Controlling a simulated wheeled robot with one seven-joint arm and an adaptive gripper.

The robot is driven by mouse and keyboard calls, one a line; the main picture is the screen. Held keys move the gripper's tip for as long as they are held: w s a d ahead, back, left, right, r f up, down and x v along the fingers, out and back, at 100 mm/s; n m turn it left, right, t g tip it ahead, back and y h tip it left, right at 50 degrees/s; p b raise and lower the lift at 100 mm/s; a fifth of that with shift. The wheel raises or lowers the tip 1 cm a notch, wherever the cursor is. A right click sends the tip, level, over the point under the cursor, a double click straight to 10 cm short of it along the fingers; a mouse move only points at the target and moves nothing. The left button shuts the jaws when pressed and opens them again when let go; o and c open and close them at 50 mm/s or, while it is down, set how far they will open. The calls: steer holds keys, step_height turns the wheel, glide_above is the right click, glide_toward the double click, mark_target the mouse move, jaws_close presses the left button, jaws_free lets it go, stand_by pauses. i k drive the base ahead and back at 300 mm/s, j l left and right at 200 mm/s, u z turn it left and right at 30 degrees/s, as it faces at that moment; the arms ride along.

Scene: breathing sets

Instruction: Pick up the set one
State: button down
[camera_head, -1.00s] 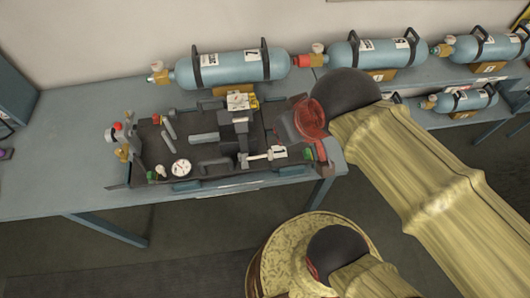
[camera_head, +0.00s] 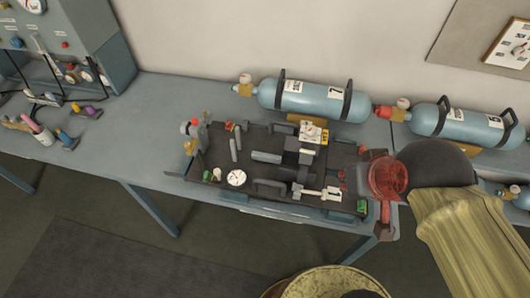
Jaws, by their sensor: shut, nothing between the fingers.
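A breathing set (camera_head: 265,200) lies on the blue-grey bench as a dark tray-like backplate with a round white gauge (camera_head: 236,178), grey bars, black blocks and white tags. I cannot read a clear number on its tags, so I cannot tell whether it is set one. My arm, in a yellow sleeve with a red round joint, comes in from the right. My gripper (camera_head: 350,179) is small and dark at the set's right end, partly hidden by the wrist, and looks shut and empty. I cannot tell whether it touches the set.
A blue test panel (camera_head: 75,40) and small coloured items (camera_head: 42,135) are at the left. The bench (camera_head: 145,130) is clear between. A round barrel-like thing (camera_head: 325,282) shows at the bottom.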

mark_target(269, 159)
steer(key=i+j+z, duration=0.1)
steer(key=j+z, duration=0.25)
steer(key=j, duration=0.15)
steer(key=i+j+z, duration=0.1)
steer(key=j+z, duration=0.6)
steer(key=j, duration=0.25)
